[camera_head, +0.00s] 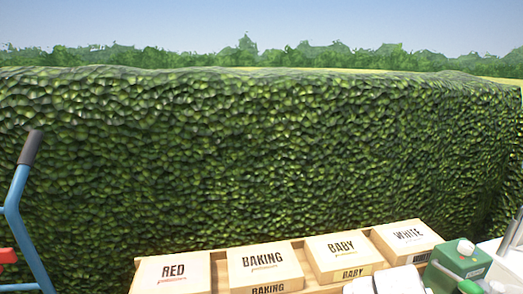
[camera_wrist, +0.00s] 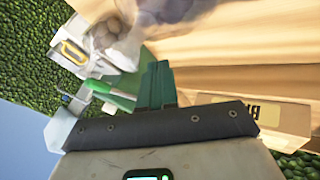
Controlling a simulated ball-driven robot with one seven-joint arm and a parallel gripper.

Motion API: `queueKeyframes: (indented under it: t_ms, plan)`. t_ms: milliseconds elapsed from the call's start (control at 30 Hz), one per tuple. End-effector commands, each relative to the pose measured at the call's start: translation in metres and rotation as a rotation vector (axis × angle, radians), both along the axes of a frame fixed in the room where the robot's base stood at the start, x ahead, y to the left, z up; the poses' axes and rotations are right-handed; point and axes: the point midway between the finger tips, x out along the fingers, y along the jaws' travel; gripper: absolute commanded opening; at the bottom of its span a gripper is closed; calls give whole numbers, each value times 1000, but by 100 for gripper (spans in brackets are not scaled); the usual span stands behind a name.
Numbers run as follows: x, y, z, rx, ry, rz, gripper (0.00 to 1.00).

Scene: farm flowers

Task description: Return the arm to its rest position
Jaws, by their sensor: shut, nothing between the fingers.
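My gripper (camera_wrist: 158,72) shows in the wrist view. Its two teal fingers stand together above a dark bar with screws, shut with nothing between them. They point toward a blurred wooden surface (camera_wrist: 225,62), and the gap to it is hard to judge. In the head view I cannot make out the gripper for certain. White rounded parts at the bottom right there look like part of my arm, in front of the row of boxes.
Boxes marked RED (camera_head: 172,273), BAKING (camera_head: 265,267), BABY (camera_head: 343,255) and WHITE (camera_head: 407,240) stand in a row on wood. A green container (camera_head: 457,263) stands right of them. A tall hedge (camera_head: 250,160) closes the back. A blue frame (camera_head: 20,215) with a grey grip rises at left.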

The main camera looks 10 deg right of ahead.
Motion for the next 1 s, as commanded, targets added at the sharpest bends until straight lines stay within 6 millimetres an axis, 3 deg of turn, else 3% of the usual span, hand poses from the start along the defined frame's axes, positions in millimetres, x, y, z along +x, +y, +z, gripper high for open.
queueKeyframes:
  t_ms: [100, 300, 500, 733, 1000]
  plan:
    - [-32, 19, -26, 65, -26, 75, 0]
    - [-84, 63, -55, 208, -70, 215, 0]
    - [-132, 110, -65, 351, -102, 330, 0]
    - [-176, 154, -62, 488, -129, 423, 0]
    - [-249, 142, -110, 527, 114, 322, 0]
